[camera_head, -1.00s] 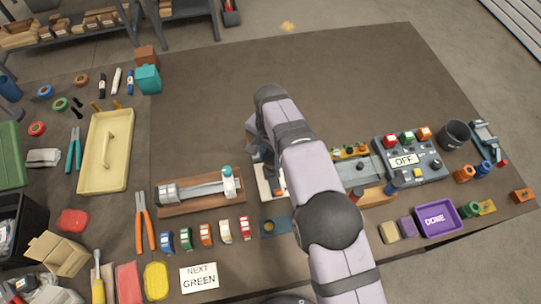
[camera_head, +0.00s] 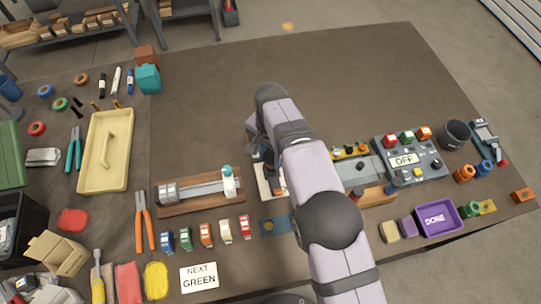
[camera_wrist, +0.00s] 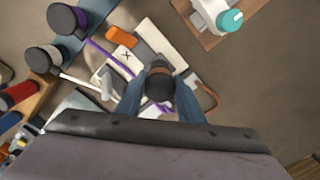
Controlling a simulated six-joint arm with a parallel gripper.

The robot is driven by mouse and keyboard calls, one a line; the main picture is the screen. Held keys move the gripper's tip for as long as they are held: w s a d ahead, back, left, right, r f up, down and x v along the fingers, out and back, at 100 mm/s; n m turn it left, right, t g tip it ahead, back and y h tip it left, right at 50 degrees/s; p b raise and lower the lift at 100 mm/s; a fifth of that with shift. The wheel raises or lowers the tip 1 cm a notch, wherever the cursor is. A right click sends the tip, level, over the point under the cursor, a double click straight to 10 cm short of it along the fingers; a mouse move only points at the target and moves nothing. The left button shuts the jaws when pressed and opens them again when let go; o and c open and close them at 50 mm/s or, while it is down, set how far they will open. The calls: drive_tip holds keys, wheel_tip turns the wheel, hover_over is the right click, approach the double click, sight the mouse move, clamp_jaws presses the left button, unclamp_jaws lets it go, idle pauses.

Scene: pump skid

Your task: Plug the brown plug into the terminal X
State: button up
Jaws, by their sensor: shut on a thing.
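My gripper (camera_wrist: 160,77) is shut on a dark round piece with a brown band, the brown plug (camera_wrist: 159,88), in the wrist view. It holds the plug over or against the pale terminal board. The terminal marked X (camera_wrist: 125,57) is on the board, up and left of the fingers. The plug's tip and any socket beneath it are hidden, so I cannot tell whether it is seated. A brown cable (camera_wrist: 208,92) curves at the right of the fingers. In the head view my arm hides most of the board (camera_head: 264,182).
An orange block (camera_wrist: 121,36) and purple (camera_wrist: 97,48) and white cables lie around the board, with dark spools (camera_wrist: 62,18) at left. A rail fixture with a teal knob (camera_wrist: 230,20) stands close at upper right. The table's far middle (camera_head: 290,70) is clear.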

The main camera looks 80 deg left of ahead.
drive_tip(key=shift+f+b, duration=1.15)
drive_tip(key=shift+f, duration=0.6)
idle(0.3)
drive_tip(key=o, duration=1.3)
drive_tip(key=shift+c, duration=0.2)
drive_tip(key=shift+r, duration=0.1)
drive_tip(key=shift+r+b, duration=1.2)
drive_tip(key=shift+r, duration=2.45)
